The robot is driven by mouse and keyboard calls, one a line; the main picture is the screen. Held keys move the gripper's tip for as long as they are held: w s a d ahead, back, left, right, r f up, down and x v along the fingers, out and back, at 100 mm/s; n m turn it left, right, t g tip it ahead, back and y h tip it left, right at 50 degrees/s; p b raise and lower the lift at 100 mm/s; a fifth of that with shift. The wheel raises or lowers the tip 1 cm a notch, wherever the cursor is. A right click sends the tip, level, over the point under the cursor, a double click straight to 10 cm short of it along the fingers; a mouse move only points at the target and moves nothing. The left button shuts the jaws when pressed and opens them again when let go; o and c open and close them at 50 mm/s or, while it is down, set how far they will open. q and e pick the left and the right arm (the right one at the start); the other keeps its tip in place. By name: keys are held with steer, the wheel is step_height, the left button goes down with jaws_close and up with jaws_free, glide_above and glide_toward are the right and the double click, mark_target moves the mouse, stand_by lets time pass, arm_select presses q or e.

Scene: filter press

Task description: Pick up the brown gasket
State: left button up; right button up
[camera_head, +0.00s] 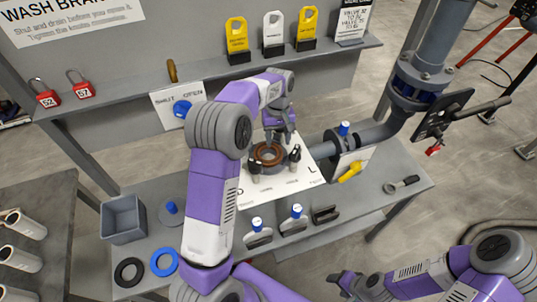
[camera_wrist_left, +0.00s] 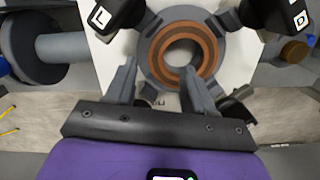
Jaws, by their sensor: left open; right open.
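The brown gasket (camera_head: 256,152) is a flat ring seated on a grey round flange (camera_wrist_left: 150,66) on the white sheet of the bench. The gasket also shows in the left wrist view (camera_wrist_left: 208,48), near the top middle. My left gripper (camera_head: 281,132) is open and empty, over the far side of the gasket in the head view. In the left wrist view its two fingers (camera_wrist_left: 158,76) point toward the flange, one lying over or beside its rim; contact is unclear. My right gripper (camera_head: 346,286) is low in the head view, away from the bench, and empty.
Black clamps (camera_wrist_left: 118,14) marked L and D flank the flange. A grey pipe (camera_head: 322,150) lies to the right. Black (camera_head: 129,272) and blue (camera_head: 164,262) rings lie at the bench's front left, near a grey bin (camera_head: 123,220). A shelf (camera_head: 210,75) runs behind.

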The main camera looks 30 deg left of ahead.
mark_target(279, 151)
arm_select(q)
steer(key=f, duration=0.4)
steer(key=shift+s+d+f, duration=0.15)
steer(key=shift+d+f, duration=0.1)
steer(key=shift+d, duration=0.05)
steer(key=shift+c, duration=0.4)
jaws_close()
